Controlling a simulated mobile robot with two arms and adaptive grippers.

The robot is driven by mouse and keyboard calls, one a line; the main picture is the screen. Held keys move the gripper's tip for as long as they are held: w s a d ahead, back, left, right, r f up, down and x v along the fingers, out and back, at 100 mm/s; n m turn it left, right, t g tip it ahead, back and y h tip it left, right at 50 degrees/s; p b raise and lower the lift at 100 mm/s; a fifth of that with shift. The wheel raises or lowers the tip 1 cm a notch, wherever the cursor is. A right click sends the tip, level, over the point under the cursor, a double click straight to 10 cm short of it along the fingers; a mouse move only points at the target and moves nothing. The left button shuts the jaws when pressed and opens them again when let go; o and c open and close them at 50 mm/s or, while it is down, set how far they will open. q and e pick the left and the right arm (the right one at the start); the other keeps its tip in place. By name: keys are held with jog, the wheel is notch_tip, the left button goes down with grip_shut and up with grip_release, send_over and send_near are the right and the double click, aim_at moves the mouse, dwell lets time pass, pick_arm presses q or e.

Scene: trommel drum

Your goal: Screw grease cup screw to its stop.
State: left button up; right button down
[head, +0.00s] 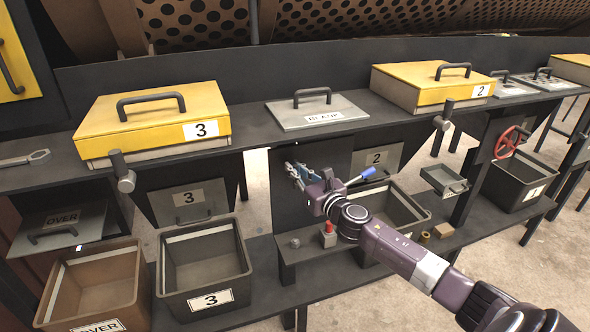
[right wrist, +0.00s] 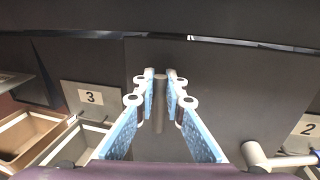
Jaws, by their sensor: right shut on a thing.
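My right gripper (head: 299,173) reaches to the dark panel under the bench, below the BLANK plate, in the head view. In the right wrist view its two blue-padded fingers (right wrist: 161,76) are closed around a slim grey upright cylinder (right wrist: 159,112), which looks like the grease cup screw. The fingers hide its sides, and I cannot tell how far it is screwed in. In the head view the gripper covers most of it. My left gripper is not in view.
A blue-handled lever (head: 360,176) sticks out right of the gripper. A lower shelf (head: 310,250) holds a red-topped block (head: 328,236) and a round knob (head: 295,243). Bin 3 (head: 205,295) stands to the left. Yellow lid 3 (head: 150,122) lies on the bench above.

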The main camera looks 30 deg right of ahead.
jog(key=shift+s+d+f+m+t+b, duration=0.1)
jog(key=shift+d+f+m+t+b, duration=0.1)
jog(key=shift+m+b, duration=0.7)
jog(key=shift+d+f+m+t+b, duration=0.1)
jog(key=shift+d+m+b, duration=0.1)
jog(key=shift+m+b, duration=0.65)
notch_tip(320, 180, down, 5)
jog(key=m+h, duration=0.2)
jog(key=m, duration=0.9)
jog(key=m+g+h+b, duration=0.1)
jog(key=m+h, duration=0.1)
jog(key=m, duration=1)
jog(key=m+g+h+b, duration=0.1)
jog(key=m+h, duration=0.2)
jog(key=m, duration=0.8)
jog(key=shift+a+m, duration=0.15)
jog(key=shift+m, duration=0.1)
jog(key=shift+f, duration=0.15)
jog(key=c, duration=2)
grip_release()
jog(key=shift+o, duration=0.2)
jog(key=v, duration=0.7)
jog(key=shift+s, duration=0.2)
